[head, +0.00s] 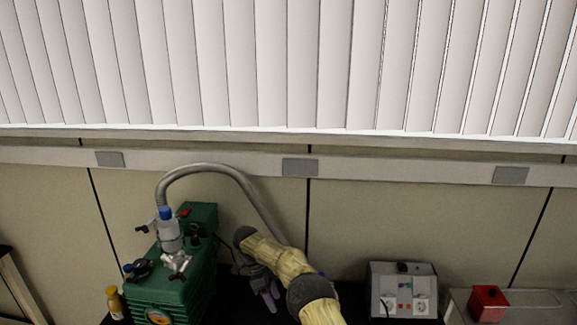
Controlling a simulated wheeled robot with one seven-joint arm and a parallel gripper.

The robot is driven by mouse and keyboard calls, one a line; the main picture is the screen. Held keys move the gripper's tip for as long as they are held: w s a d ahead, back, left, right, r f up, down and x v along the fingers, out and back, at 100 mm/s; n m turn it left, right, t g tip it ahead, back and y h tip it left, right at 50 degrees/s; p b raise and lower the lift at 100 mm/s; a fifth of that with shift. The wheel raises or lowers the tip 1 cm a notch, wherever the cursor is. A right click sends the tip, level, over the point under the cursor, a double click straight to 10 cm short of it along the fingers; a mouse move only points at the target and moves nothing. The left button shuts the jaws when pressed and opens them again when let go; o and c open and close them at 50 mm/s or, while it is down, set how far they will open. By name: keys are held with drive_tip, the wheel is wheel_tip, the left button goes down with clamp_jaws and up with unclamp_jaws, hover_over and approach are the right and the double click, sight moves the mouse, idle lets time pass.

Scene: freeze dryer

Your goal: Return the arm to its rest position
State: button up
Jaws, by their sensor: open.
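My arm, with yellow-covered links and dark joints, reaches up from the bottom edge in the head view and bends left and down. My gripper (268,294) hangs below the dark wrist, small and partly hidden by the arm. It is open, and I see nothing held in it. It is over the dark bench top, to the right of a green pump (170,291).
A grey hose (215,168) arches from the pump and passes behind my arm. A grey control box (402,289) and a red box (488,303) stand at right. A yellow-capped bottle (114,301) stands left of the pump. The wall and blinds (290,65) are behind.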

drive_tip(key=w+d+r+n+t+h, duration=0.2)
drive_tip(key=w+d+r+n+t, duration=0.15)
drive_tip(key=w+r+t, duration=0.85)
wheel_tip(320, 180, up, 12)
drive_tip(key=s+n+t+y, duration=0.3)
drive_tip(key=n+t+y, duration=0.15)
drive_tip(key=n, duration=0.25)
drive_tip(key=s+d+f+n+g, duration=0.2)
drive_tip(key=s+d, duration=0.3)
drive_tip(key=s, duration=0.8)
drive_tip(key=s+d+f+n+g+y, duration=0.1)
drive_tip(key=s+d+f+n+g, duration=0.2)
drive_tip(key=s, duration=1)
drive_tip(key=s+d+f+n+g+y+b, duration=0.1)
drive_tip(key=s+d+f+n+g, duration=0.2)
drive_tip(key=s, duration=1)
drive_tip(key=d+f+g, duration=0.2)
drive_tip(key=d+g, duration=0.1)
drive_tip(key=d, duration=0.2)
drive_tip(key=shift+d, duration=0.35)
drive_tip(key=shift+d, duration=0.1)
